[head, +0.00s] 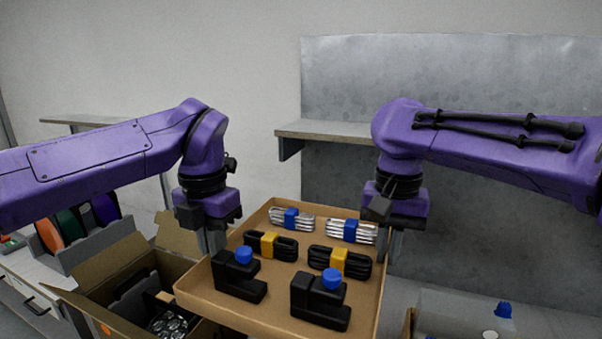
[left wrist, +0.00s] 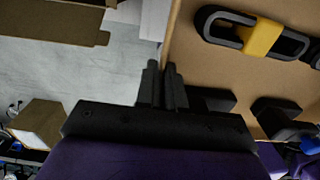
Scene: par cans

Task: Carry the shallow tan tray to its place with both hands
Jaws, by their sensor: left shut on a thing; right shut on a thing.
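The shallow tan tray (head: 276,322) is held between my two arms in the head view. It carries two black clamps with blue knobs (head: 322,300), two black cable bundles with yellow bands (head: 340,262) and two silver bundles with blue bands (head: 351,231). My left gripper (head: 215,243) is shut on the tray's left wall. In the left wrist view its fingers (left wrist: 163,85) are close together at the tray's edge (left wrist: 172,30). My right gripper (head: 393,245) is shut on the tray's right wall; its fingertips are partly hidden.
An open cardboard box (head: 115,268) with parts inside stands below left of the tray. Spools (head: 75,225) sit in a grey rack further left. A shelf (head: 325,130) is on the wall behind. A grey bin and a blue-capped item (head: 503,310) are at the lower right.

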